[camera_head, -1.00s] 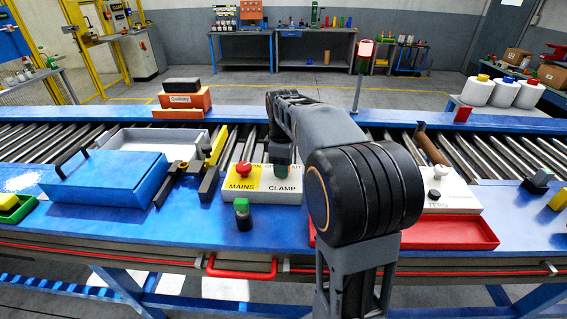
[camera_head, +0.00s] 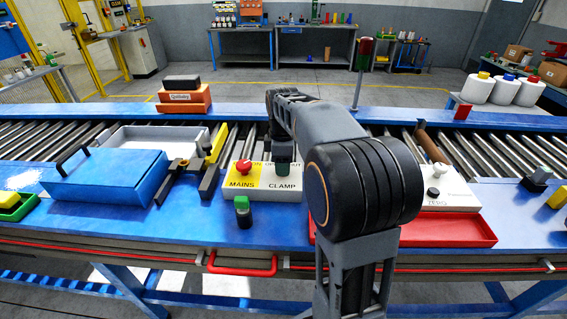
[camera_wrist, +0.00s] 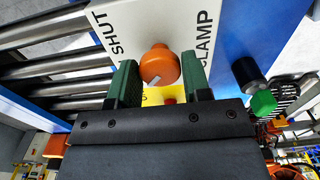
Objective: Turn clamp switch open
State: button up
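The white and yellow switch panel (camera_head: 288,195), labelled MAINS and CLAMP, sits on the blue bench in the head view. A red mushroom button (camera_head: 243,167) stands on its yellow MAINS half. In the wrist view the orange clamp knob (camera_wrist: 158,66) with a pale mark stands on the white half, between the words SHUT and CLAMP. My gripper (camera_wrist: 160,82) has its two green fingers apart, one on each side of the knob, with slight gaps showing. In the head view my gripper (camera_head: 284,155) is over the CLAMP half and hides the knob.
A blue lidded box (camera_head: 108,178) and a dark bracket lie left. A red tray (camera_head: 460,230) and white ZERO device (camera_head: 447,190) are right. A signal lamp (camera_head: 366,50) stands behind.

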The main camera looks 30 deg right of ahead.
jog(key=o, duration=0.4)
jog(key=shift+r, duration=0.1)
notch_tip(320, 180, up, 14)
jog(key=shift+f+p, duration=0.2)
jog(key=shift+p, duration=0.25)
dwell(0.5)
